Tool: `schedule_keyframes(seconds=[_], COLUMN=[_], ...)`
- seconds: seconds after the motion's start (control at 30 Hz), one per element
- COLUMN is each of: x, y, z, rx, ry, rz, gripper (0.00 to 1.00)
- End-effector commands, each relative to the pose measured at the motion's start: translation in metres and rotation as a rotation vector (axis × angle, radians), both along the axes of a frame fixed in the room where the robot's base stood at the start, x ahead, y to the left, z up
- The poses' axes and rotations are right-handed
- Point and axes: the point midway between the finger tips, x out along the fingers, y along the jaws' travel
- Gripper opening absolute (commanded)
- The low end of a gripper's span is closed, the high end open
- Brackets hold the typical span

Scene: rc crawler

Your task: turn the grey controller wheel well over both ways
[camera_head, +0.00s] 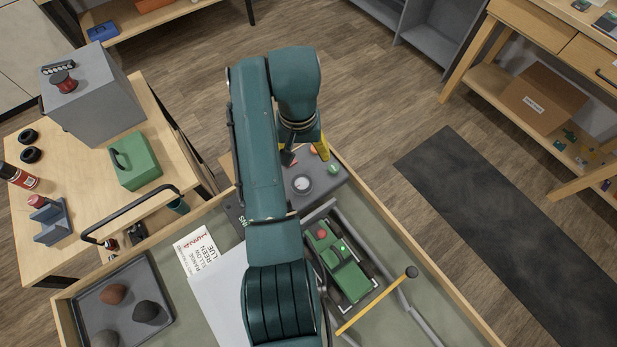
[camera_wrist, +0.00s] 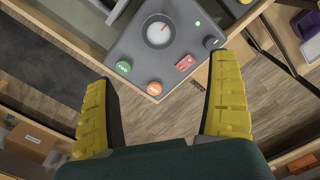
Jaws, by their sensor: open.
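The dark grey controller box (camera_wrist: 150,55) fills the top of the wrist view and also shows in the head view (camera_head: 325,184), partly behind my arm. Its round wheel (camera_wrist: 158,32) has a pale face with a small red mark and a grey rim; it also shows in the head view (camera_head: 302,184). My gripper (camera_wrist: 164,72) is open and empty, its yellow fingers wide apart. The fingers appear on either side of the box's near corner, with the wheel beyond their tips. In the head view my gripper (camera_head: 308,150) is above the box's far side, not on the wheel.
The box also carries a green button (camera_wrist: 123,67), an orange button (camera_wrist: 154,88), a red switch (camera_wrist: 185,62) and a black knob (camera_wrist: 210,43). A green crawler (camera_head: 340,262) stands near the box, with a yellow rod (camera_head: 372,303) beside it. A rock tray (camera_head: 92,297) is at left.

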Motion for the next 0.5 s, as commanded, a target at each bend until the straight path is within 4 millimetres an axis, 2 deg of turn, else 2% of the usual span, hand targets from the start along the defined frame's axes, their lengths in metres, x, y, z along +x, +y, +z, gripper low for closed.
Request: schedule_keyframes(seconds=[0.3,0.5], x=[-0.002,-0.001], y=[0.000,0.000], z=[-0.077,-0.121], rx=[-0.001,0.000], ry=[0.007,0.004], rz=[0.000,0.000], gripper=[0.90,0.90])
